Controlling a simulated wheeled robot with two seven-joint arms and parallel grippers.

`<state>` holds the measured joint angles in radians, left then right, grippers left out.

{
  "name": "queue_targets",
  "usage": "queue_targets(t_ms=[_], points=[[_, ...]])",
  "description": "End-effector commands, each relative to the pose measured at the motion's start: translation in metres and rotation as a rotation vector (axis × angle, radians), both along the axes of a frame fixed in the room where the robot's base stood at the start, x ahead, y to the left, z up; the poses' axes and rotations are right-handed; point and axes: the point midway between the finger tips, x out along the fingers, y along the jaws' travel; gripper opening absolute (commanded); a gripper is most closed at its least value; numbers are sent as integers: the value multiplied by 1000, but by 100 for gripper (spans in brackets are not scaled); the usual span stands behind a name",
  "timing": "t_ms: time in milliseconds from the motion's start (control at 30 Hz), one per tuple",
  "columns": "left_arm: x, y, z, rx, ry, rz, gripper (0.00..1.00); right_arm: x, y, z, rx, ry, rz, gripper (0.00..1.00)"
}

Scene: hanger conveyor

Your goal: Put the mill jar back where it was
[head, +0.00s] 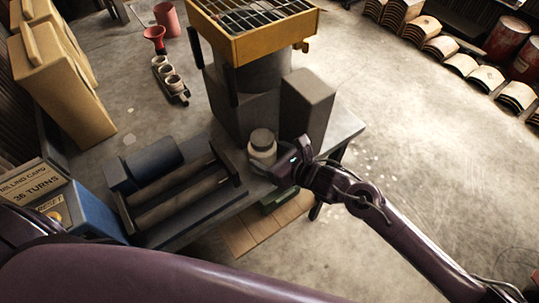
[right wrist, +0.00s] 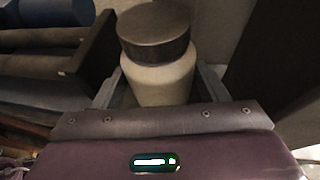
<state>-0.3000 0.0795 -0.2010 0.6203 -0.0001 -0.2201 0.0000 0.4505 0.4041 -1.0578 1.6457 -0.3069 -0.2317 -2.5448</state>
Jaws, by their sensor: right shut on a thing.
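The mill jar (head: 262,150) is a cream jar with a dark grey lid. In the head view it stands upright at the right end of the roller mill (head: 180,190), in front of a grey block. My right gripper (head: 284,168) is shut on the jar from the right. In the right wrist view the jar (right wrist: 158,75) sits upright between the two fingers. The jar's base is hidden, so I cannot tell whether it touches the table. My left gripper is not in view; a purple arm link of mine crosses the bottom left of the head view.
A yellow-framed grate (head: 250,28) stands on a grey machine behind the jar. A tall grey block (head: 307,105) is close to the jar's right. A blue box with a sign (head: 72,205) stands left of the rollers. The table's bare right corner (head: 345,125) is clear.

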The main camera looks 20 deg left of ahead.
Motion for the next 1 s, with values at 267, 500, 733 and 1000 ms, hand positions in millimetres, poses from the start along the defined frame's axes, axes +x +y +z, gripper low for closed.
queue_targets(t_ms=[267,500,733,1000], points=[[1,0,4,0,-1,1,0,1,1,-13,7,-7,0,6],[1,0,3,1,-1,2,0,0,0,-16,-1,-1,-1,84],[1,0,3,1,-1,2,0,0,0,-16,1,-2,-1,88],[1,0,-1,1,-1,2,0,-5,-14,-12,0,-3,-2,88]])
